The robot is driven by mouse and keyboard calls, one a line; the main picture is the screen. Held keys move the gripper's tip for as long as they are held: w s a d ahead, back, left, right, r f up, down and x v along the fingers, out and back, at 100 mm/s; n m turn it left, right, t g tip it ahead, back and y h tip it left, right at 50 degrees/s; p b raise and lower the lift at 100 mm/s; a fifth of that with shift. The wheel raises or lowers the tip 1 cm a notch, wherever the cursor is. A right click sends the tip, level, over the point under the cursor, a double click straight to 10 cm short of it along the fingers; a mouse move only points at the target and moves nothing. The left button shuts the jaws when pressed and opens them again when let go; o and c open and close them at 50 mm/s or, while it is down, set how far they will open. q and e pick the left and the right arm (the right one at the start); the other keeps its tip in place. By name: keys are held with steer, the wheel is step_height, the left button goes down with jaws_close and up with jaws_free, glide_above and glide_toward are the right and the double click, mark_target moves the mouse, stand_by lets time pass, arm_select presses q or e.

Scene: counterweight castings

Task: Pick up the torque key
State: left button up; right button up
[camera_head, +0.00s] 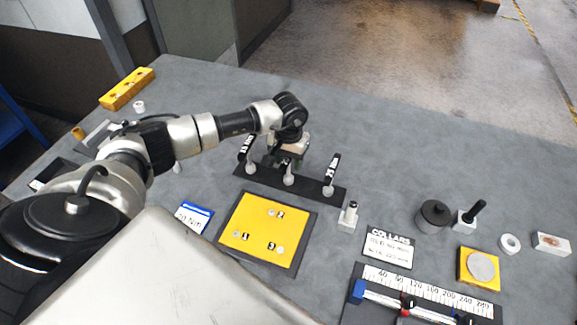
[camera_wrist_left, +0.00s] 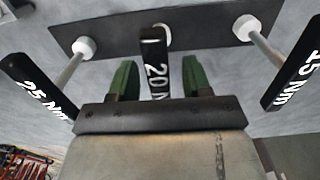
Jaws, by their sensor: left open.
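A dark rack (camera_head: 318,191) holds three torque keys with black labelled handles and pale lower ends. The left wrist view shows the 25 Nm key (camera_wrist_left: 36,88) at left, the middle key (camera_wrist_left: 155,68), its label partly hidden but starting with 20, and the 15 Nm key (camera_wrist_left: 296,65) at right. My left gripper (camera_head: 286,155) is over the middle of the rack. In the left wrist view its green fingers stand apart on either side of the middle key's handle, with gaps visible. The gripper partly hides this key in the head view. My right gripper is not in view.
A card reading 20 Nm (camera_head: 194,216) lies left of a yellow plate (camera_head: 249,241) with numbered spots. A collars sign (camera_head: 388,248), a scale fixture (camera_head: 425,282) and a dark cylinder (camera_head: 433,217) are on the right. The table behind the rack is clear.

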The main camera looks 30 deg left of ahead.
arm_select(q)
steer(key=shift+c, duration=0.2)
jaws_close()
steer(key=shift+w+r, duration=0.1)
steer(key=shift+r, duration=0.05)
